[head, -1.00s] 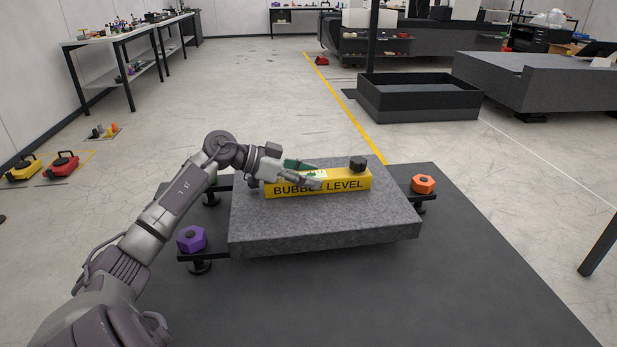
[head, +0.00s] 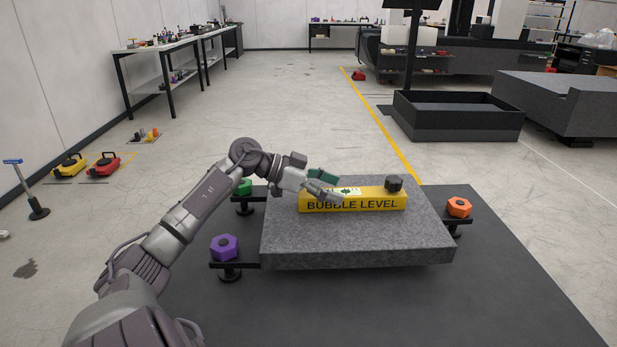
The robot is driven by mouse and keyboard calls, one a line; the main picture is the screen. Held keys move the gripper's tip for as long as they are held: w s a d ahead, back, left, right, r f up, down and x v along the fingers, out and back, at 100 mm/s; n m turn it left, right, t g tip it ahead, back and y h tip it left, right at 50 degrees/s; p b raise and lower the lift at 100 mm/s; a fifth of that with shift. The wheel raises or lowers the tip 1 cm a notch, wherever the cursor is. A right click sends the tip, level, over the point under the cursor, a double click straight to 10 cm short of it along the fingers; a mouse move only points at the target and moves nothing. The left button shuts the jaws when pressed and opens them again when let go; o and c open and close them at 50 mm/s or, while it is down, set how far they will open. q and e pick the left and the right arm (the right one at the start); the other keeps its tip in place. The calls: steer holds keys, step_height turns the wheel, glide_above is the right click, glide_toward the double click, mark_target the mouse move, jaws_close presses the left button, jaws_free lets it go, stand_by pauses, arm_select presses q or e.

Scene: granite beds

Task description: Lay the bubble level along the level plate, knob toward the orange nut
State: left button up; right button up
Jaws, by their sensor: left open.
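The yellow bubble level (head: 375,201) lies flat on the grey granite level plate (head: 345,244), toward its far side and roughly parallel to its long edge. Its dark knob (head: 394,183) is at its right end, the end toward the orange nut (head: 459,207). The orange nut sits on a black bracket off the plate's right side. My left gripper (head: 331,185) is open at the level's left end, its fingers over the top there and partly covering it. I cannot tell whether they touch it. My right gripper is not in view.
A purple nut (head: 225,247) and a green nut (head: 243,187) sit on brackets at the plate's left. The plate stands over a dark mat (head: 490,300). An empty black open box (head: 456,118) stands behind right. The plate's front is clear.

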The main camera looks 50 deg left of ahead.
arm_select(q)
steer(key=p+v, duration=0.1)
steer(key=v, duration=0.8)
steer(key=shift+a, duration=0.15)
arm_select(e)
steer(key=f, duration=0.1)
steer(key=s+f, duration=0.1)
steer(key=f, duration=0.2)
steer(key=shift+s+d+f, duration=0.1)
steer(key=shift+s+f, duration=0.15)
